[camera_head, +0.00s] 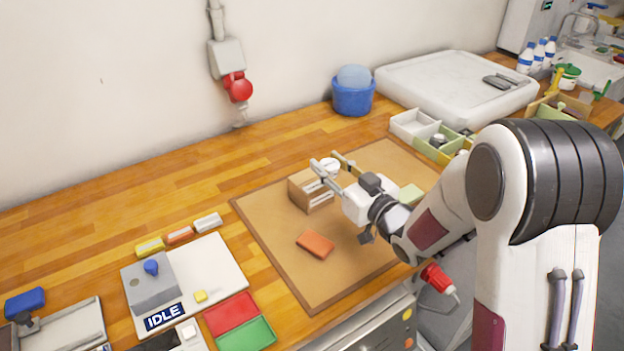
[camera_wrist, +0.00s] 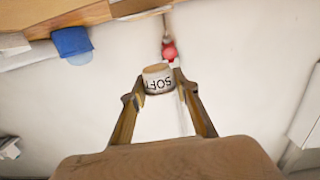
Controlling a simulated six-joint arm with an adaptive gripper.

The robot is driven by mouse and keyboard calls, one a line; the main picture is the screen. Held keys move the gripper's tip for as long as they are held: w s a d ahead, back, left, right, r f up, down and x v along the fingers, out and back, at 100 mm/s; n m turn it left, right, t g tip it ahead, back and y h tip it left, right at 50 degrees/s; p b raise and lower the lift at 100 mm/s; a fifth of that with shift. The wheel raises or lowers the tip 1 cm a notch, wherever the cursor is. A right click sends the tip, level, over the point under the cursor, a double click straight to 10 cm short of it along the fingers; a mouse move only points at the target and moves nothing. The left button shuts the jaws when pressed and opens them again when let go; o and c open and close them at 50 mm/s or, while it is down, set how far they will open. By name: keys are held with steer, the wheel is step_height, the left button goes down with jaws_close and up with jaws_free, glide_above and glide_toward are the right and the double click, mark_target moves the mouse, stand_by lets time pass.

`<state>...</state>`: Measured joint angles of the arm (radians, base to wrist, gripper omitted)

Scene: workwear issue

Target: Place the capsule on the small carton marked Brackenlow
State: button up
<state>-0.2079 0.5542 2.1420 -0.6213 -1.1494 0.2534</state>
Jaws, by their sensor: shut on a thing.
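My gripper (camera_head: 328,163) is shut on a short white cylinder with a tan end, which I take to be the capsule (camera_wrist: 157,80). Black letters starting "SOF" show on its side, upside down, in the wrist view. It sits between the two fingertips and shows as a small white shape in the head view (camera_head: 331,165). A small brown box (camera_head: 303,192) with pale bars on its front stands on the mat below and left of the fingertips. No name can be read on it, so I cannot tell whether it is the Brackenlow carton.
The tan mat (camera_head: 275,225) holds an orange block (camera_head: 315,244) and a pale green block (camera_head: 411,193), partly hidden by my arm. A divided tray (camera_head: 415,122) and a blue bucket (camera_head: 353,98) stand behind. An IDLE panel (camera_head: 215,260) is at left.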

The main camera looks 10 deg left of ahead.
steer(key=w+a+r, duration=0.3)
steer(key=w+a, duration=0.2)
steer(key=shift+w+a+r, duration=0.2)
steer(key=shift+w, duration=0.2)
steer(key=shift+f, duration=0.1)
glide_above(311, 179)
steer(key=shift+f, duration=3)
steer(key=shift+f, duration=1.9)
steer(key=shift+f, duration=0.15)
